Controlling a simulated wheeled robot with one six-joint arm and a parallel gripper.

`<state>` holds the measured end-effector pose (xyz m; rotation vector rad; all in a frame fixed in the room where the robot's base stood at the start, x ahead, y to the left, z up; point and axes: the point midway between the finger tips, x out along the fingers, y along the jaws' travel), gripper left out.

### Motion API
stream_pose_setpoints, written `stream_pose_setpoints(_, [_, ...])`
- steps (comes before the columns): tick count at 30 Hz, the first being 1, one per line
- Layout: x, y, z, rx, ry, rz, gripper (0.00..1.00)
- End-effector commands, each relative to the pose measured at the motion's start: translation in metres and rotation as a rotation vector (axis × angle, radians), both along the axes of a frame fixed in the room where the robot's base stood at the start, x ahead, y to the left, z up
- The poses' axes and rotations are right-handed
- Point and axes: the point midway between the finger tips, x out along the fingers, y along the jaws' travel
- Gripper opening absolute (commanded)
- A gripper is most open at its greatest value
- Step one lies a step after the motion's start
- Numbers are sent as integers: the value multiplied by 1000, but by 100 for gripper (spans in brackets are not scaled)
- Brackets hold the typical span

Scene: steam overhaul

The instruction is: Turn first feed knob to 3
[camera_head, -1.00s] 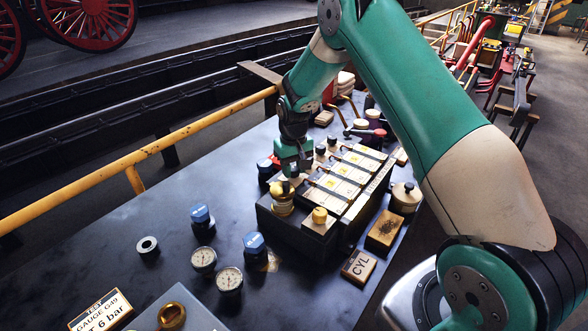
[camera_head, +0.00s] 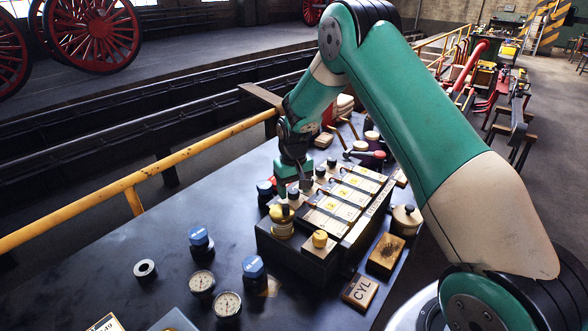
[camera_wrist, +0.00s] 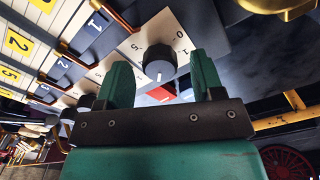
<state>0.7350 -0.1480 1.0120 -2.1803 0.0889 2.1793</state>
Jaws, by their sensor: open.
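The first feed knob (camera_wrist: 154,58) is a dark round knob with a white line, on a white dial plate (camera_wrist: 176,30) marked 0, 1 and 5, near a blue label 1. The number its line points to cannot be told. My gripper (camera_wrist: 160,66) is open, with its green fingers either side of the knob in the wrist view; contact cannot be made out.
More dark knobs (camera_head: 320,171) stand in a row behind it. Gauges (camera_head: 228,304) and blue-capped pieces (camera_head: 200,240) stand on the dark bench to the left.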

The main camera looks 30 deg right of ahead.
Motion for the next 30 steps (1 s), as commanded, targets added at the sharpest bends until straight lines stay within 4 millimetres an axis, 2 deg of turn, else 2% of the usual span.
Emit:
stream_pose_setpoints(5, [1, 0, 30, -1, -7, 0, 61])
stream_pose_setpoints(12, [1, 0, 92, -1, -8, 0, 61])
stream_pose_setpoints(18, [1, -1, 137, 0, -4, -1, 61])
stream_pose_setpoints(24, [1, -1, 162, 0, -2, -1, 61])
stream_pose_setpoints(30, [0, 0, 169, 0, 0, -1, 61])
